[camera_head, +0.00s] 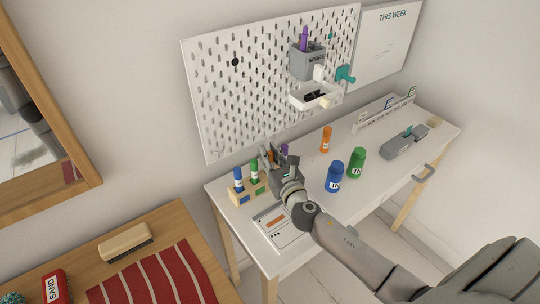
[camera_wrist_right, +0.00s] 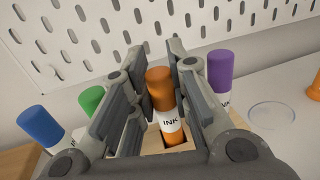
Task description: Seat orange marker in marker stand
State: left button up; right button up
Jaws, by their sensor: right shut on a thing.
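The orange marker (camera_wrist_right: 160,95) stands upright between the fingers of my right gripper (camera_wrist_right: 155,80), which is shut on it. In the right wrist view its lower end is at a dark square opening in the wooden marker stand (camera_wrist_right: 178,152); I cannot tell how deep it sits. The stand (camera_head: 240,198) is at the left end of the white desk in the head view. It holds a blue marker (camera_head: 238,178) and a green marker (camera_head: 254,170). A purple marker (camera_wrist_right: 220,78) stands on the other side of the orange one. My right gripper (camera_head: 272,160) hides part of the stand. My left gripper is not in view.
The pegboard (camera_head: 225,110) rises close behind the stand. An orange bottle (camera_head: 326,140), a blue ink bottle (camera_head: 334,176) and a green ink bottle (camera_head: 356,162) stand to the right. A printed card (camera_head: 278,224) lies in front. A grey stapler-like object (camera_head: 404,145) lies farther right.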

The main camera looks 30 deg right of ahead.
jog(key=o, duration=0.9)
jog(key=shift+c, duration=0.2)
jog(key=shift+r+p, duration=0.3)
jog(key=shift+p, duration=0.05)
jog(key=s+a+b, duration=0.1)
jog(key=s+b, duration=0.1)
jog(key=s, duration=1)
jog(key=shift+f, duration=0.15)
